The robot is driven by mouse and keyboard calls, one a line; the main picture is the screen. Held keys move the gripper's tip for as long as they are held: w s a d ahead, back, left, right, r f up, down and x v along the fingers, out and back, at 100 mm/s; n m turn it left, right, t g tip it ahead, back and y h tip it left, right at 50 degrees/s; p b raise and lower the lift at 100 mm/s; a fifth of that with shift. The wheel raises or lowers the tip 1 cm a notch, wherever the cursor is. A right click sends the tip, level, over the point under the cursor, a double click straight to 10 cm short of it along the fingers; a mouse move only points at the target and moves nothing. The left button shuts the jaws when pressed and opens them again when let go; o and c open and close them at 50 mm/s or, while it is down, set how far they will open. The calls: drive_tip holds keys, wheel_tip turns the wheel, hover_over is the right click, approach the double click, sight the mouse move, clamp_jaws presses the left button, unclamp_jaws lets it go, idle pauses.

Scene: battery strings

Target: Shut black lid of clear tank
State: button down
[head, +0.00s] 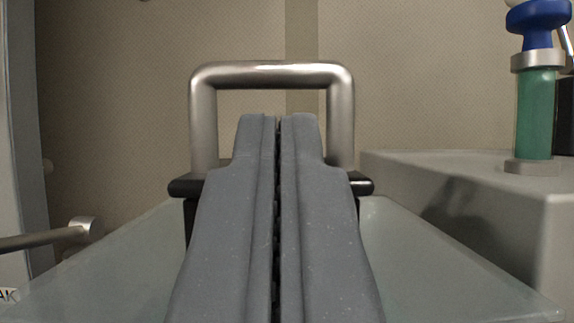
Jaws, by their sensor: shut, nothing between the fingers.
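My gripper (278,120) is in the middle of the head view, its two grey fingers shut together and empty. Its tips overlap the opening of a metal loop handle (271,72). I cannot tell whether they touch it. The handle rises from a black part (361,184), which looks like the black lid or its edge. My fingers hide most of this part, so the lid's angle is unclear. Pale, see-through surfaces of the clear tank (440,262) spread out on both sides below the handle.
At right stands a grey block (505,182) with a green cylinder (536,112) under a blue knob (538,17). At left a metal rod (45,238) reaches in. A beige patterned surface (130,100) lies behind.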

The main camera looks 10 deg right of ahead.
sight(267, 72)
drive_tip(key=shift+f, duration=0.15)
idle(0.3)
drive_tip(key=shift+r+p, duration=0.55)
drive_tip(key=shift+r, duration=1.35)
drive_tip(key=shift+v, duration=0.8)
drive_tip(key=f+v, duration=0.1)
drive_tip(key=v, duration=0.7)
drive_tip(key=w+a+r+n+g+y+p, duration=0.15)
drive_tip(key=a+r+g+p, duration=0.3)
drive_tip(key=r, duration=0.85)
drive_tip(key=s+a+r+g+y+p, duration=0.2)
drive_tip(key=s+a+r+g, duration=0.2)
drive_tip(key=s+r, duration=0.5)
drive_tip(key=shift+s+a+y, duration=0.35)
drive_tip(key=shift+s+a, duration=0.4)
drive_tip(key=shift+a, duration=0.2)
drive_tip(key=shift+r+n, duration=0.1)
drive_tip(key=shift+n, duration=0.15)
